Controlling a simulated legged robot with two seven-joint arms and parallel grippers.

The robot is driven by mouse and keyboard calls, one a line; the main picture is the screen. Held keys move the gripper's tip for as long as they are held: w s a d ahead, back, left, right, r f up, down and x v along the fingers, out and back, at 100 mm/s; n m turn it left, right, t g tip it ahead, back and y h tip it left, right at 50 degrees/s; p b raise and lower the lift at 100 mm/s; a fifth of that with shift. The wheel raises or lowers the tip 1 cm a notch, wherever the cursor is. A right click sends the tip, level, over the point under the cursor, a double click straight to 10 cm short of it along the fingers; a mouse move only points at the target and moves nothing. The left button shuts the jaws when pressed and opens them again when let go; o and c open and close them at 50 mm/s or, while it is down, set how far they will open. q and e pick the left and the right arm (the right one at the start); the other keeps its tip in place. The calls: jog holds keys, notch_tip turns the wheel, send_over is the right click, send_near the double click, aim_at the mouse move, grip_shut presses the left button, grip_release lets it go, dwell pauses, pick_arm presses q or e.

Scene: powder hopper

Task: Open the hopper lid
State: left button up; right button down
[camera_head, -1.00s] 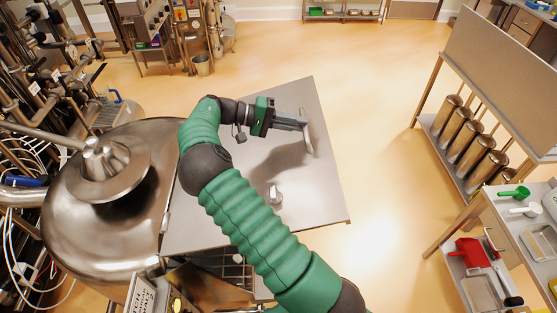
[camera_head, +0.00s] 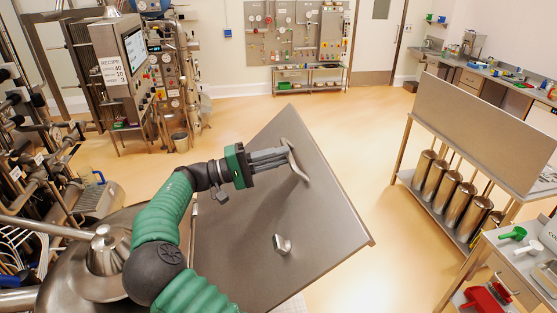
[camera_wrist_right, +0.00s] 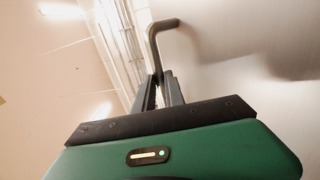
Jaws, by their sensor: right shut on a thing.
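The hopper lid (camera_head: 325,225) is a wide flat grey metal panel in the middle of the head view. It looks raised and tilted; its exact angle is hard to tell. Its bent bar handle (camera_head: 299,172) stands near the far edge. My right gripper (camera_head: 284,158) is shut on this handle, reaching in from the left over the lid. In the right wrist view the fingers (camera_wrist_right: 158,90) close around the handle's lower end (camera_wrist_right: 153,52), with the lid surface (camera_wrist_right: 245,50) to the right. A small metal latch or knob (camera_head: 282,245) sits on the lid. My left gripper is not in view.
A round steel vessel (camera_head: 70,265) with pipes stands at left. A control cabinet (camera_head: 125,60) is behind it. A rack with several steel canisters (camera_head: 460,208) and a side table with scoops (camera_head: 530,240) are at right. The floor beyond the lid is clear.

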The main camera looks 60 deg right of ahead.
jog(key=shift+f, duration=0.25)
